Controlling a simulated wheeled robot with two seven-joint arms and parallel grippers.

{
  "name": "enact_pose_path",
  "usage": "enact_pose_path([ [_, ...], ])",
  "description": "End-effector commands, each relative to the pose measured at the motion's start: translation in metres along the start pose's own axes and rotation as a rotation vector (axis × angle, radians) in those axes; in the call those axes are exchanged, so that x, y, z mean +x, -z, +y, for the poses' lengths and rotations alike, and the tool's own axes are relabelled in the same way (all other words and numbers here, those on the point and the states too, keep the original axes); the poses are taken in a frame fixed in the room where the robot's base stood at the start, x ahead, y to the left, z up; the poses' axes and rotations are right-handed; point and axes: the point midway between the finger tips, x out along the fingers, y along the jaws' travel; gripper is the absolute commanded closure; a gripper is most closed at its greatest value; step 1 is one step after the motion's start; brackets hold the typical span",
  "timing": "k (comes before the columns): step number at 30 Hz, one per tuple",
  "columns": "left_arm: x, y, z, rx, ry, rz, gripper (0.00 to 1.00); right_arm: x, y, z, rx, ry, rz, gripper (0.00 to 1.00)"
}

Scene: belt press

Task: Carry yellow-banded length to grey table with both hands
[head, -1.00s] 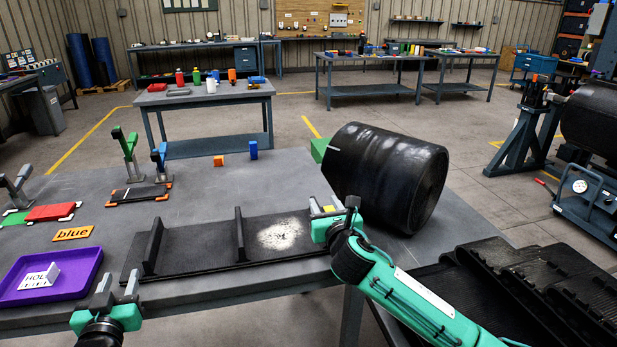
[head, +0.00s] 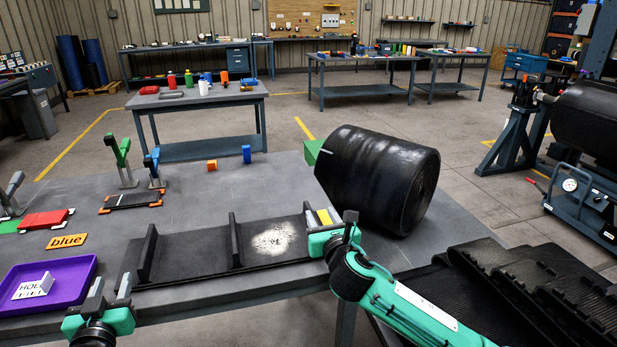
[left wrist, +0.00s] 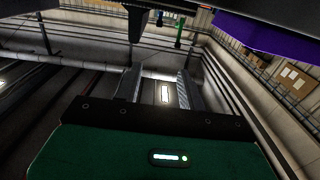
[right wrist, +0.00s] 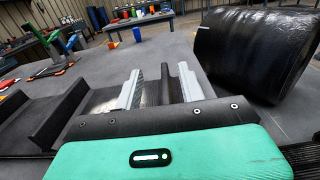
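The black belt length (head: 190,262) lies on the near grey bench, with upright cleats, a pale scuffed patch and a yellow band (head: 324,217) at its right end. My right gripper (head: 333,228) is at that end. In the right wrist view its fingers (right wrist: 160,88) stand apart, with dark belt material between them. My left gripper (head: 110,286) is at the front-left corner of the length. Its fingers (left wrist: 160,90) are apart, with only floor seen between them. A grey table (head: 150,104) with bottles and cups stands behind; other similar tables are farther back.
A large black belt roll (head: 385,180) stands right of the length. A purple tray (head: 75,289) is at the left. Red, green and black plates with clamps (head: 123,160) lie farther back on the bench. Draped black belting (head: 470,285) is at the right. Floor is clear between tables.

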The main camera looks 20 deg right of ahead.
Motion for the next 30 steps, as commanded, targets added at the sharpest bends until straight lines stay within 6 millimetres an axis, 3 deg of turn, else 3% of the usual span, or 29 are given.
enact_pose_path([
  [21,0.0,0.018,0.0,0.0,0.0,0.0,0.6,-0.036,-0.001,0.0,0.0,0.0,0.0,0.6],
  [30,0.0,0.019,0.0,0.0,0.0,0.0,0.6,-0.041,0.0,0.0,0.0,0.0,0.0,0.6],
])
